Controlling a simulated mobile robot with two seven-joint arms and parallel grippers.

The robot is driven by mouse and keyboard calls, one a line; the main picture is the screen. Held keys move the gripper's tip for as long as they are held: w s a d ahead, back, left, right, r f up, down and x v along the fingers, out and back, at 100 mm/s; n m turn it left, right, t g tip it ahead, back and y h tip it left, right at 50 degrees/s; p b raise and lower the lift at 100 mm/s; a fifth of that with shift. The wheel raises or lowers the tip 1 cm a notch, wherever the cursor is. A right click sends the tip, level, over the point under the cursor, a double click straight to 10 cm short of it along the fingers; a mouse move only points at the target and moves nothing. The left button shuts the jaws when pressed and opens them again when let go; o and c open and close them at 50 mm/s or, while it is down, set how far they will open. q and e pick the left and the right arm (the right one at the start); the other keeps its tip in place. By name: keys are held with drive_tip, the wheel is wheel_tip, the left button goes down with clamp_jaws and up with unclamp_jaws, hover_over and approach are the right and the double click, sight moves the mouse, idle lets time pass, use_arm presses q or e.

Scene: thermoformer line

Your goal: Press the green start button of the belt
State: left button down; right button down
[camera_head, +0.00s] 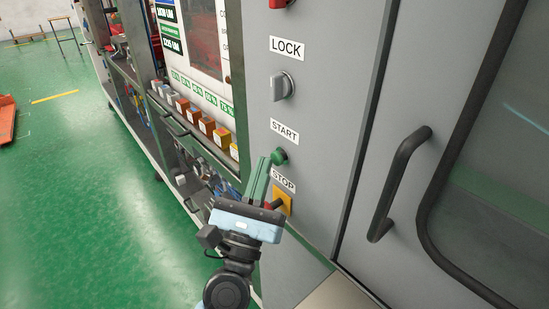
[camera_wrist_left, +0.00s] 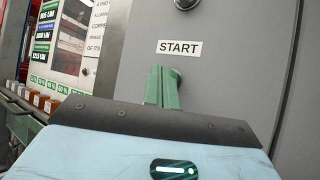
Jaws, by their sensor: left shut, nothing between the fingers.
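The green start button (camera_head: 280,156) sits on the grey panel below the white START label (camera_head: 284,131). My left gripper (camera_head: 264,162) has its green fingers shut with nothing between them. Their tips are just left of the button in the head view, very close to it; I cannot tell whether they touch. In the left wrist view the shut fingers (camera_wrist_left: 162,86) point at the panel below the START label (camera_wrist_left: 179,47). They hide most of the button there, and only a small edge shows to their right. My right gripper is not in view.
A red stop button on a yellow plate (camera_head: 284,200) is below, partly hidden by my gripper. A LOCK knob (camera_head: 283,86) is above. A black door handle (camera_head: 399,183) stands out at the right. A rack with colored boxes (camera_head: 207,126) is at the left, beside open green floor (camera_head: 75,190).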

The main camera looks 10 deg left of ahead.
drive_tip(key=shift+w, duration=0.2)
use_arm(q)
drive_tip(key=shift+w+d, duration=0.35)
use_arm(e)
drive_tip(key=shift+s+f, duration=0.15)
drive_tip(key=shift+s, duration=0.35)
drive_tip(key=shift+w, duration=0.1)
use_arm(q)
drive_tip(key=shift+s+a, duration=0.6)
drive_tip(key=shift+s, duration=0.1)
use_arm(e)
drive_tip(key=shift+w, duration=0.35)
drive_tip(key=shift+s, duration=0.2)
